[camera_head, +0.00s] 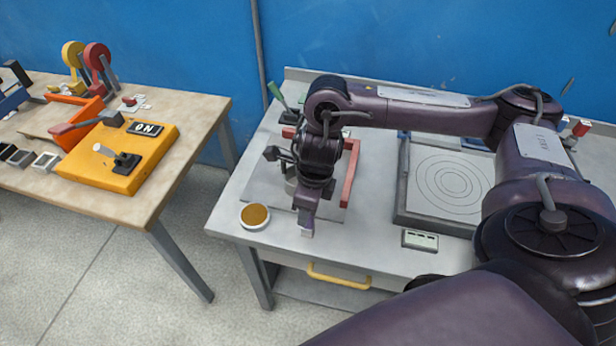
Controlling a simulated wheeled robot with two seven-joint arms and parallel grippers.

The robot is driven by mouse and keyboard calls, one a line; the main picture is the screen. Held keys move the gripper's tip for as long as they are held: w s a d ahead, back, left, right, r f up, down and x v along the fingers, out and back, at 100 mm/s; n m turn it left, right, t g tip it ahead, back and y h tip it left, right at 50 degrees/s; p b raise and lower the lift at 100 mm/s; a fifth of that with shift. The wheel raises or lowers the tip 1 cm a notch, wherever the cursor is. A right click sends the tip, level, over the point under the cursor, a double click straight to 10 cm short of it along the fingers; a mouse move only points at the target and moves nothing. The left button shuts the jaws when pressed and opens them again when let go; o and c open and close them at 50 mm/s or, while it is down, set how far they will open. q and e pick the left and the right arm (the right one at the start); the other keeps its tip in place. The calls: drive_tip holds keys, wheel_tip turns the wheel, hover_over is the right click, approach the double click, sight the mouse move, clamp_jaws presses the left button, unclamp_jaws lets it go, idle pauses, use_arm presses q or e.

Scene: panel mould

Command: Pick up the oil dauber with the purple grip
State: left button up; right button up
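I cannot make out an oil dauber with a purple grip; it may be hidden behind my arm. My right arm, dark purple itself, comes in from the right and reaches over the left part of the grey bench (228,215). My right gripper (306,228) points down near the bench's front edge, right of a round dish with amber content (255,216). I cannot tell whether its fingers are apart. A green-handled thing (275,92) stands at the back left of the bench. My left gripper is out of view.
A square mould with ring grooves (452,184) lies on the bench's right half. A red bar (350,172) is close behind my gripper. A small label plate (420,240) is in front. The left table (120,206) holds a yellow ON switch box (118,160).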

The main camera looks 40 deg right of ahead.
drive_tip(key=c, duration=1.1)
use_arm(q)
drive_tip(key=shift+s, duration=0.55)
use_arm(e)
drive_tip(key=shift+o, duration=0.2)
drive_tip(key=shift+r, duration=0.15)
